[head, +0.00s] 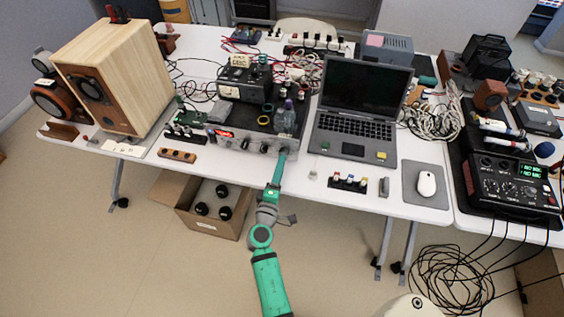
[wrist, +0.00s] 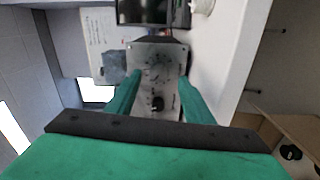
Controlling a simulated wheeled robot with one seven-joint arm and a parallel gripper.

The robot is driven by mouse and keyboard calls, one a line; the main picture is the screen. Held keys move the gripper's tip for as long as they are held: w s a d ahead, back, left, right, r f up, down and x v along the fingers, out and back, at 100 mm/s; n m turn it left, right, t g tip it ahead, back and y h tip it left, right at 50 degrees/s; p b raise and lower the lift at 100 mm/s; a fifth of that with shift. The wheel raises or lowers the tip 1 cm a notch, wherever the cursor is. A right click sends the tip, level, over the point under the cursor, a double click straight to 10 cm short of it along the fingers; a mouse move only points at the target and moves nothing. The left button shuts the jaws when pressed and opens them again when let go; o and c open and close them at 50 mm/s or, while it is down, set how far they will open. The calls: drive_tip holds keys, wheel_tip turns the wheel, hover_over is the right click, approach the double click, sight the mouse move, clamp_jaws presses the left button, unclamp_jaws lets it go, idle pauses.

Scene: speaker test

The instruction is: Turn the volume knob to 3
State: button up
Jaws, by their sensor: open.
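The amplifier (head: 228,141) stands on the table, with several knobs along its grey front panel. My gripper (head: 281,158) is at the right part of this panel. In the wrist view my gripper (wrist: 158,78) is open, with one green finger on each side of the panel. A round knob with dial marks (wrist: 157,71) lies between the fingertips, and a black knob (wrist: 157,103) is nearer to the wrist. The fingers do not visibly close on either knob. The lettering is too small to read, so I cannot tell the volume knob or its setting.
An open laptop (head: 354,110) stands right of the amplifier, and a wooden speaker (head: 125,75) stands left. Bottles (head: 287,117) and loose gear sit on top of the amplifier. A mouse (head: 427,184) lies further right. A cardboard box (head: 215,222) is under the table.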

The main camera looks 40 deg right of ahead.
drive_tip(key=v, duration=0.6)
drive_tip(key=shift+s+a, duration=0.3)
drive_tip(key=s+a+f+t+y, duration=0.1)
drive_tip(key=s+a+f+y, duration=0.3)
drive_tip(key=s+a, duration=0.35)
drive_tip(key=s+a+f+t+y, duration=0.1)
drive_tip(key=s+a+f+y, duration=0.2)
drive_tip(key=s+a+y, duration=0.45)
drive_tip(key=s+a+r+m+t+y, duration=0.1)
drive_tip(key=s+a+r+m, duration=0.5)
drive_tip(key=s+a+r, duration=0.7)
drive_tip(key=shift+s+r+m+t+y, duration=0.2)
drive_tip(key=shift+s+m+t+y, duration=0.25)
drive_tip(key=shift+s, duration=0.6)
drive_tip(key=shift+a, duration=0.15)
